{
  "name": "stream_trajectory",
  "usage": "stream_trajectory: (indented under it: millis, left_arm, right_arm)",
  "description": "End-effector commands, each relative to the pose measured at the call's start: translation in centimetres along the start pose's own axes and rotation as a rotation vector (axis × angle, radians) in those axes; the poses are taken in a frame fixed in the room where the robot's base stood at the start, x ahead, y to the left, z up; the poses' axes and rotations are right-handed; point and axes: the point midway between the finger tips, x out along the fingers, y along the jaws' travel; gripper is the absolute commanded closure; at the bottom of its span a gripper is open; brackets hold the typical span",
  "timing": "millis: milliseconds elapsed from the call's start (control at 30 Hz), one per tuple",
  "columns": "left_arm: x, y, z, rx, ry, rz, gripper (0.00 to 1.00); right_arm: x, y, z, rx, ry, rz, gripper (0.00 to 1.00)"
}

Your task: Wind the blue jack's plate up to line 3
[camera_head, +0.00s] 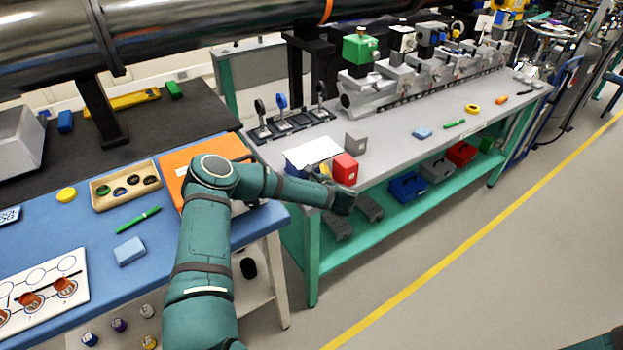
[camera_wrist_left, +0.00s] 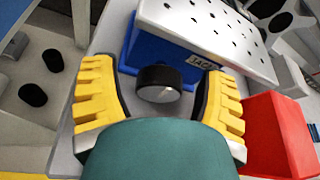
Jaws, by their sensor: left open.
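The blue jack (camera_wrist_left: 165,50) stands on the grey bench, with a pale perforated plate (camera_wrist_left: 205,22) on top and a label on its front. In the head view its plate (camera_head: 313,151) looks white and its body is mostly hidden behind the plate and my arm. A black round knob (camera_wrist_left: 159,84) sticks out of its front. My left gripper (camera_wrist_left: 160,95) is open, its yellow fingers on either side of the knob, with visible gaps. In the head view the left gripper (camera_head: 325,172) is partly hidden by my wrist. I cannot make out line marks.
A red block (camera_head: 345,169) stands close right of the jack, also beside the right finger in the wrist view (camera_wrist_left: 278,130). A grey angle piece (camera_head: 356,143) and a row of posts (camera_head: 282,103) stand behind.

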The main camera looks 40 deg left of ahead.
Motion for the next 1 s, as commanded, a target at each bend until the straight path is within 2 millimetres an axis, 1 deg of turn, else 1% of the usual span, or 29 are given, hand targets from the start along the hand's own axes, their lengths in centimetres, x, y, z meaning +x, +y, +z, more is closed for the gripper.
stream_trajectory:
  millis: [100,133,167,200,267,300,333,600,767,1000]
  left_arm:
    - [-0.02,0.01,-0.01,0.0,0.0,0.0,0.27]
    - [-0.02,0.01,0.0,0.0,0.0,0.0,0.29]
    - [-0.02,0.01,-0.01,0.0,0.0,0.0,0.4]
    - [-0.03,0.01,-0.01,0.0,0.0,0.0,0.54]
    - [-0.03,0.01,-0.01,0.0,0.0,0.0,0.75]
    - [-0.03,0.01,-0.01,0.0,0.0,0.0,0.89]
    - [-0.03,0.01,-0.01,0.0,0.0,0.0,0.94]
    - [-0.02,0.01,0.01,0.004,0.0,0.002,0.95]
    - [-0.01,-0.02,0.06,0.036,-0.001,0.016,0.95]
    - [-0.07,-0.25,0.12,0.163,-0.002,0.067,0.95]
  right_arm:
    - [-0.01,0.0,0.0,0.0,0.0,0.0,0.53]
    - [-0.01,0.0,0.0,0.0,0.0,0.0,0.53]
    - [-0.01,0.0,0.0,0.0,0.0,0.0,0.53]
    - [-0.01,0.0,0.0,0.0,0.0,0.0,0.53]
    - [-0.01,0.0,0.0,0.0,0.0,0.0,0.53]
    - [-0.01,0.0,0.0,0.0,0.0,0.0,0.53]
    - [-0.01,0.0,0.0,0.0,0.0,0.0,0.53]
    - [-0.03,-0.01,-0.01,0.0,0.0,0.0,0.53]
    - [-0.2,-0.07,-0.08,0.001,0.002,0.0,0.53]
    - [-0.73,-0.27,-0.3,0.002,0.006,0.001,0.53]
